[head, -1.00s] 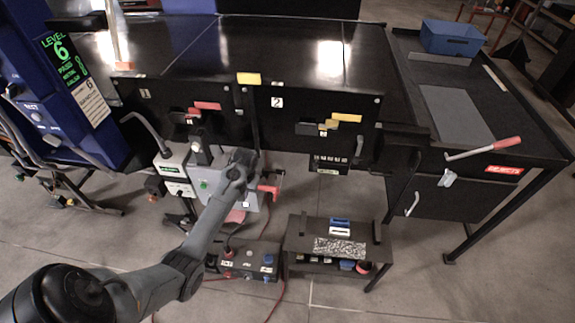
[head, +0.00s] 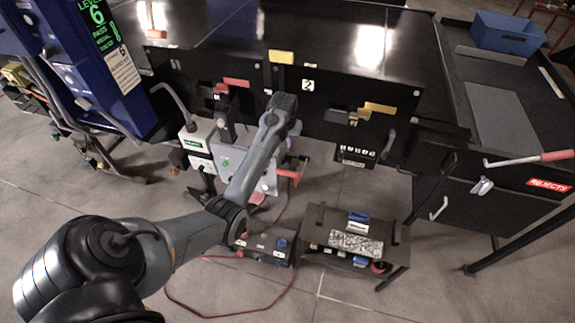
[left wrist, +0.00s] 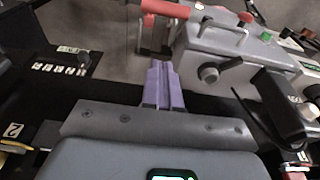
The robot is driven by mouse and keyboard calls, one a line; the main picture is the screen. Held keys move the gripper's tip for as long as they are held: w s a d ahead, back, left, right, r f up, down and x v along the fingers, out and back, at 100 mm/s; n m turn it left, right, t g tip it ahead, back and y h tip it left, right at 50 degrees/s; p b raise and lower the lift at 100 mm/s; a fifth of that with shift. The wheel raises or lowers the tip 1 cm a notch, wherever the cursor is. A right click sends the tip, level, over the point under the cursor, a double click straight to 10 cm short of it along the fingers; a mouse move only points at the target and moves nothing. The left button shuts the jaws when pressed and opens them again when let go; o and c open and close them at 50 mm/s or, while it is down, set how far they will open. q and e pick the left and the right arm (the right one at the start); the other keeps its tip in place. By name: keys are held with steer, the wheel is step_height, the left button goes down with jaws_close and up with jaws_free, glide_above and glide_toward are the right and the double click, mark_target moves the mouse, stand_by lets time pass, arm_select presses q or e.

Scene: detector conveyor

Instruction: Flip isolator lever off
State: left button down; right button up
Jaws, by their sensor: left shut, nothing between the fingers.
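The red isolator lever (head: 290,173) sticks out from the right side of a grey box (head: 238,158) under the black conveyor housing. In the left wrist view the red handle (left wrist: 166,9) is at the top, beside the grey box (left wrist: 228,42). My left gripper (left wrist: 162,66) is shut and empty; its purple fingers point towards the lever, with a visible gap between. In the head view my left wrist is above the lever, in front of the conveyor's front panel, and mostly hides the fingers.
A low black stand (head: 395,245) is to the right, and a dark socket box (head: 262,247) with a red cable sits on the floor. A rejects bench (head: 515,203) is at far right.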

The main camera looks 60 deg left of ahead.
arm_select(q)
step_height(320, 180, down, 12)
steer(key=shift+w+f+p, duration=0.1)
steer(key=shift+p, duration=0.65)
steer(key=shift+s+d+f, duration=0.1)
steer(key=shift+s+f, duration=0.15)
steer(key=shift+f, duration=0.25)
steer(key=shift+d, duration=0.1)
